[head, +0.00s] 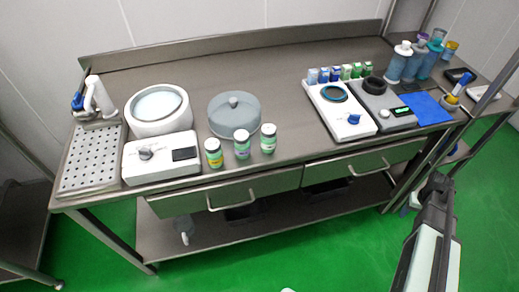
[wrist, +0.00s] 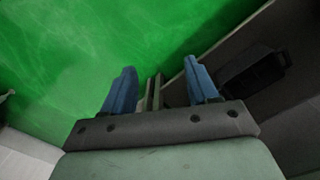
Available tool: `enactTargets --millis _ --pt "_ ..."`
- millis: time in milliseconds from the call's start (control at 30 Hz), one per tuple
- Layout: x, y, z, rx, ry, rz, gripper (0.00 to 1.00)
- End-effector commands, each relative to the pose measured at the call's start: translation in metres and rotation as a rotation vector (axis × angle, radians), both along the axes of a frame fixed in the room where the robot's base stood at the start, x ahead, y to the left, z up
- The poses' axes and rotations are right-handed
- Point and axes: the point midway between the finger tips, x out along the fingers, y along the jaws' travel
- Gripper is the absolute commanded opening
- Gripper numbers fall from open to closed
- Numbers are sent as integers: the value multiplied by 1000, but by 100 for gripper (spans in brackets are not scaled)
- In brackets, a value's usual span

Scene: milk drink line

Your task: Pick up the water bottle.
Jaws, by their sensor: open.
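Several translucent blue bottles stand at the back right of the steel table in the head view. One has a white cap (head: 398,62), and a more teal one (head: 430,58) stands to its right. I cannot tell which is the water bottle. My gripper (wrist: 161,88) shows in the wrist view with its two blue fingers apart and nothing gripped between them. In the head view my arm is at the lower right, in front of the table and well apart from the bottles. No bottle can be made out in the wrist view.
The steel table (head: 300,158) carries a white heater (head: 160,158), a grey lidded pot (head: 235,117), several small jars (head: 242,145) and a white scale (head: 340,112). A blue cloth (head: 427,108) lies before the bottles. Small coloured boxes stand left of them. Green floor is open in front.

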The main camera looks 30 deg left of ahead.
Motion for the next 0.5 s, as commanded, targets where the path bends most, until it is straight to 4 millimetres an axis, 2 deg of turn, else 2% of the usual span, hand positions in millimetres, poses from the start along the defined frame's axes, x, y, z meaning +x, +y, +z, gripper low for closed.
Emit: enactTargets --millis 33,300,500 --pt "17 -5 16 -5 -25 7 59" --pt "80 -21 100 -30 -137 63 59" --pt "118 -17 170 -49 -209 122 59"
